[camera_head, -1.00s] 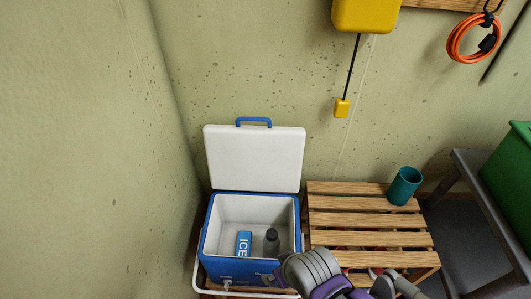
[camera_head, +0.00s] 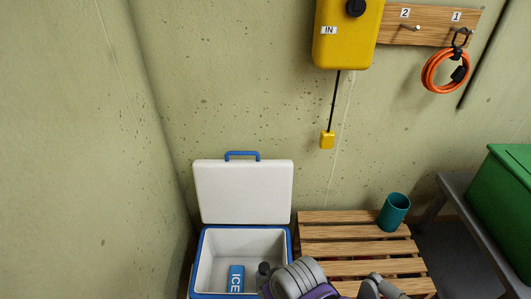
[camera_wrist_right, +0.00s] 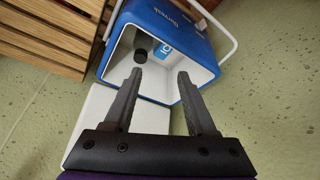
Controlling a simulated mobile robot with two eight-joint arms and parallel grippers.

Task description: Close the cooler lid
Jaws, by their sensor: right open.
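The blue and white cooler (camera_head: 202,262) stands in the corner at the lower middle of the head view. Its white lid (camera_head: 243,192) stands upright, open against the wall, with a blue handle (camera_head: 242,155) on top. A blue ice pack (camera_head: 236,279) and a dark bottle (camera_head: 264,269) are inside the cooler. In the right wrist view the cooler (camera_wrist_right: 165,85) lies beyond my right gripper (camera_wrist_right: 160,75), and the lid (camera_wrist_right: 95,120) shows behind the fingers. My right gripper is open, with nothing between its fingers. My left gripper is not in view.
A slatted wooden bench (camera_head: 345,232) stands right of the cooler, with a teal cup (camera_head: 393,212) on it. A green box (camera_head: 507,205) sits on a grey stand at the right. A yellow wall box (camera_head: 345,45) and an orange cord coil (camera_head: 442,72) hang above.

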